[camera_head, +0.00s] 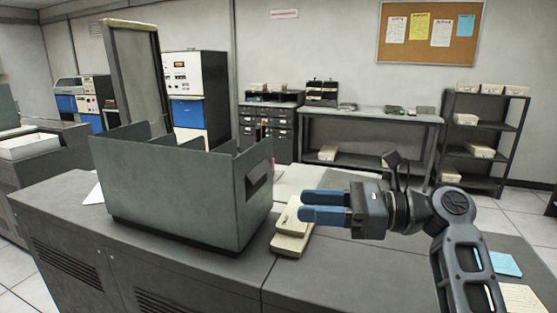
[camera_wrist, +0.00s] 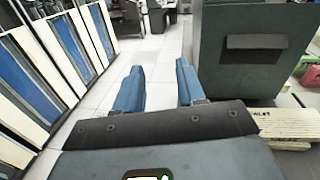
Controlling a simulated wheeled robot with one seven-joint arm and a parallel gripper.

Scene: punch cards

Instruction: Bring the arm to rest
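My gripper (camera_head: 305,205) is held out to the left above the grey cabinet top (camera_head: 345,265), at the right side of the grey-green open bin (camera_head: 180,195). In the wrist view its two blue fingers (camera_wrist: 158,85) stand apart with nothing between them. A cream block (camera_head: 291,230), perhaps a stack of cards, lies on the cabinet top below and behind the fingertips and is partly hidden by them. A cream block also shows at the right in the wrist view (camera_wrist: 285,122). My arm bends down at the right of the head view.
The bin's wall with a dark handle slot (camera_wrist: 255,42) is close to the right of the fingers. Blue cards (camera_head: 505,263) and cream paper (camera_head: 525,298) lie at the right. Behind are a workbench (camera_head: 370,115), a shelf rack (camera_head: 485,130) and open floor.

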